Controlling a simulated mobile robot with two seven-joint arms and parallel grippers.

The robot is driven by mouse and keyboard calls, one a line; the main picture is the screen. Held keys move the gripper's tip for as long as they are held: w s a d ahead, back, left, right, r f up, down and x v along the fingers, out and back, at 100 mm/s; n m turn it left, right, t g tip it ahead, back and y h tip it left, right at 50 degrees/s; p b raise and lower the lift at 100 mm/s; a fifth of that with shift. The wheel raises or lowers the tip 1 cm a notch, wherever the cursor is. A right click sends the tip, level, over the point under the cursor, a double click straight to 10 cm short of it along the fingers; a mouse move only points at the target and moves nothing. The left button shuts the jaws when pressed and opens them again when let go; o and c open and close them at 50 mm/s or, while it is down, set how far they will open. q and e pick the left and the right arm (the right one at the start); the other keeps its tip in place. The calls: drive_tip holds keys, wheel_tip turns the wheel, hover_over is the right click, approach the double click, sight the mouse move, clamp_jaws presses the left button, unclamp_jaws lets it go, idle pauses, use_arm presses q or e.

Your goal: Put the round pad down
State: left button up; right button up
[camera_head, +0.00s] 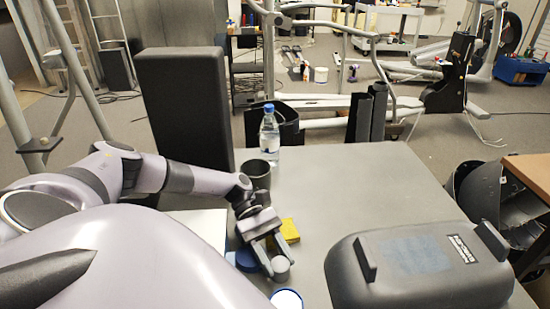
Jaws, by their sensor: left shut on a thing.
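The round pad (281,268) looks like a small grey disc or short cylinder at the fingertips of my left gripper (272,257), near the left side of the grey table (350,185). The left gripper points down toward the viewer and is shut on it. Whether the pad touches the tabletop I cannot tell. A yellow block (290,231) lies just behind the fingers. A blue round thing (246,260) lies just left of them, partly hidden by the gripper. My right gripper is not in view.
A dark cup (256,174) and a water bottle with a blue cap (269,137) stand at the table's back left. A blue-rimmed white round thing (287,300) is at the bottom edge. A large dark grey case (418,268) fills the front right. The table's middle is clear.

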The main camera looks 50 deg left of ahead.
use_arm(q)
drive_tip(key=o, duration=1)
drive_tip(key=shift+s+f, duration=0.2)
drive_tip(key=shift+f, duration=0.1)
drive_tip(key=shift+f, duration=0.1)
drive_tip(key=shift+d+f+b, duration=0.1)
drive_tip(key=shift+f+b, duration=0.05)
drive_tip(key=shift+b, duration=0.2)
drive_tip(key=shift+a, duration=0.25)
drive_tip(key=b+v, duration=0.1)
drive_tip(key=v, duration=0.5)
drive_tip(key=shift+a, duration=0.1)
drive_tip(key=shift+w+a+r, duration=0.1)
drive_tip(key=shift+a+r, duration=0.2)
drive_tip(key=shift+r, duration=0.15)
